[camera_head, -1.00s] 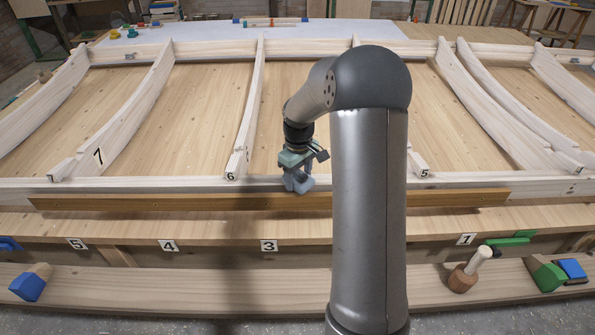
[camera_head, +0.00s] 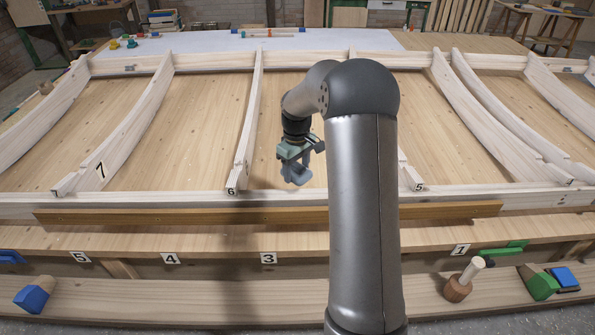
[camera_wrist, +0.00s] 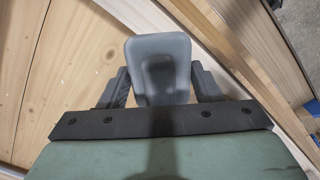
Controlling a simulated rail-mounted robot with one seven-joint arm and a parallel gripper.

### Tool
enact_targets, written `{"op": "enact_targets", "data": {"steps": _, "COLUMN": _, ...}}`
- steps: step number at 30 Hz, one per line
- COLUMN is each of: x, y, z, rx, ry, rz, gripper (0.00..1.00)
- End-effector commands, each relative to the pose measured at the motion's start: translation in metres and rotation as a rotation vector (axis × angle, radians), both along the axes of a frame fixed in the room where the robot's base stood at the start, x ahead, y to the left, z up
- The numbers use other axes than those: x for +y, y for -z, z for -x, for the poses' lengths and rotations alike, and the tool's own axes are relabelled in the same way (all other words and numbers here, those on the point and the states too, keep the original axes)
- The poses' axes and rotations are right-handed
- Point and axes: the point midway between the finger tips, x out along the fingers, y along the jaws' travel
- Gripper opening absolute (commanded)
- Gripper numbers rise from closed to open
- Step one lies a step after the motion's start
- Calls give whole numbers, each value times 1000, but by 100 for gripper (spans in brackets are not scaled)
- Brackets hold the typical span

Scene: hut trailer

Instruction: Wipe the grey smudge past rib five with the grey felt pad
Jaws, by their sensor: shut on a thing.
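My gripper (camera_head: 294,168) is shut on a grey-blue pad, the grey felt pad (camera_wrist: 158,70), which sits between its two dark fingers in the wrist view. In the head view the pad (camera_head: 295,176) appears just beyond the front rail, in the bay between rib six (camera_head: 245,135) and rib five. I cannot tell its height over the boards. Rib five (camera_head: 411,178) carries a 5 label at its front end; my arm hides much of it. I make out no grey smudge; my arm covers part of the panel.
A pale front rail (camera_head: 130,201) and a brown strip (camera_head: 150,217) run across before the ribs. On the front ledge are a wooden-handled tool (camera_head: 466,281), a green block (camera_head: 540,284) and blue blocks (camera_head: 35,293). The bay between ribs six and seven is clear.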

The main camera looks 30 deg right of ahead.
Motion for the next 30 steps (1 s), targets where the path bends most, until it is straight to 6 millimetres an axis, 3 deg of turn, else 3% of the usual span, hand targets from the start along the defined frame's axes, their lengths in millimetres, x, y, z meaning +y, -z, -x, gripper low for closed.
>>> {"op": "enact_targets", "data": {"steps": 9, "x": 2, "y": -28, "z": -1, "rx": 0, "ry": -4, "rz": 0, "gripper": 34}}
{"op": "enact_targets", "data": {"steps": 26, "x": 3, "y": -29, "z": -1, "rx": 0, "ry": -5, "rz": 0, "gripper": 34}}
{"op": "enact_targets", "data": {"steps": 30, "x": 18, "y": -35, "z": 1, "rx": 1, "ry": 17, "rz": 0, "gripper": 34}}
